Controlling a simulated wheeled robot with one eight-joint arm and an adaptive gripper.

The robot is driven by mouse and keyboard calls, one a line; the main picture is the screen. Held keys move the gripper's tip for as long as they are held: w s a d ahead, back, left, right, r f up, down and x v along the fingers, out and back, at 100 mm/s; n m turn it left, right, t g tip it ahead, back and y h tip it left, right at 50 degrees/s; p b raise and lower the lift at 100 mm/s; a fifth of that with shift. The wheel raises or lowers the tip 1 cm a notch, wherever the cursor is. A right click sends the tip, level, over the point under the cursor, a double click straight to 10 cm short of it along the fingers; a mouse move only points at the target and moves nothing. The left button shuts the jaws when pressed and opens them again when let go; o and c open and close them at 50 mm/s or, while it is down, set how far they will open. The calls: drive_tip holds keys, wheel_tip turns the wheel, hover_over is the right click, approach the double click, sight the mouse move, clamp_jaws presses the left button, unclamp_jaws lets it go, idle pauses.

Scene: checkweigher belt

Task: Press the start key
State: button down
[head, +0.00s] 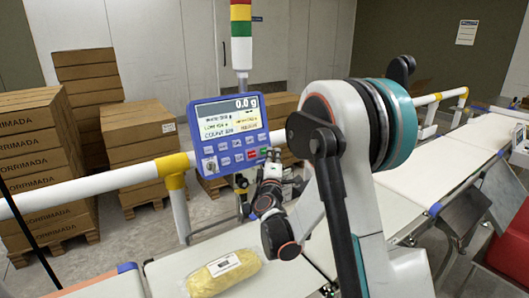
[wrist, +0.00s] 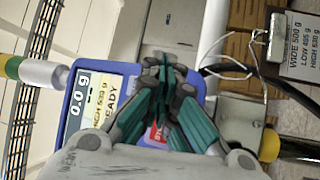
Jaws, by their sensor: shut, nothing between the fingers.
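The blue weigher panel (head: 229,135) stands on a post, with a display reading 0.0 g above rows of small keys. A green key (head: 264,150) and a red key (head: 252,154) are at its lower right; key lettering is too small to read. My gripper (head: 273,154) is shut and empty, its tips close to the green key. I cannot tell whether they touch it. In the wrist view the shut fingers (wrist: 165,65) lie over the panel (wrist: 75,138) and hide most of its keys; part of a red key (wrist: 155,132) shows between them.
A yellow bagged product (head: 222,274) lies on the white belt (head: 170,265) below the panel. A white rail (head: 115,182) with yellow joints runs beside the panel. A signal tower (head: 241,35) rises behind it. Stacked cartons (head: 35,150) stand at left.

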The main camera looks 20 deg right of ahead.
drive_tip(key=shift+w, duration=0.1)
idle(0.6)
drive_tip(key=shift+w+a+f, duration=0.1)
drive_tip(key=shift+w, duration=0.2)
